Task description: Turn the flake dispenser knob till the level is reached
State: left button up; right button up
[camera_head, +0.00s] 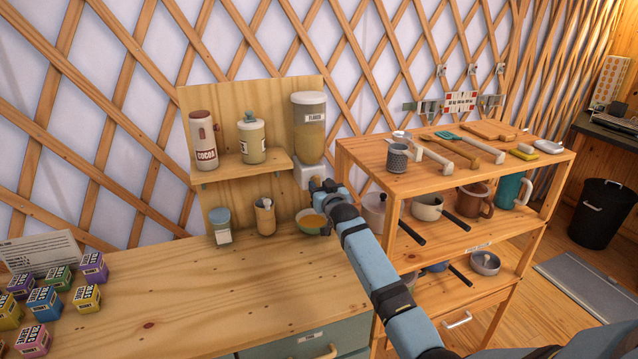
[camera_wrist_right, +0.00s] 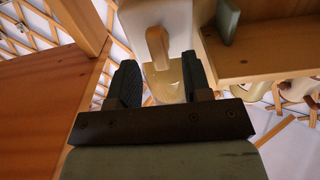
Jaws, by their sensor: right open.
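The flake dispenser (camera_head: 309,135) is a clear, labelled container with tan flakes, mounted on the wooden back panel. Its white lower housing (camera_head: 304,174) is partly hidden behind my right gripper (camera_head: 320,187). In the right wrist view, my open gripper (camera_wrist_right: 160,78) faces the dispenser's white body (camera_wrist_right: 152,14). A beige knob (camera_wrist_right: 157,46) stands out between the two dark fingers, with a gap visible on each side. A bowl (camera_head: 312,222) with orange-tan contents sits on the counter below the dispenser, partly covered by my right arm. My left gripper is not in view.
A cocoa jar (camera_head: 203,140) and a lidded canister (camera_head: 251,139) stand on the small shelf left of the dispenser. A jar (camera_head: 220,226) and a utensil cup (camera_head: 265,216) stand below. A shelf unit (camera_head: 352,152) with mugs and utensils is close on the right.

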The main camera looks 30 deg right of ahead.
jog(key=shift+x, duration=1)
grip_shut()
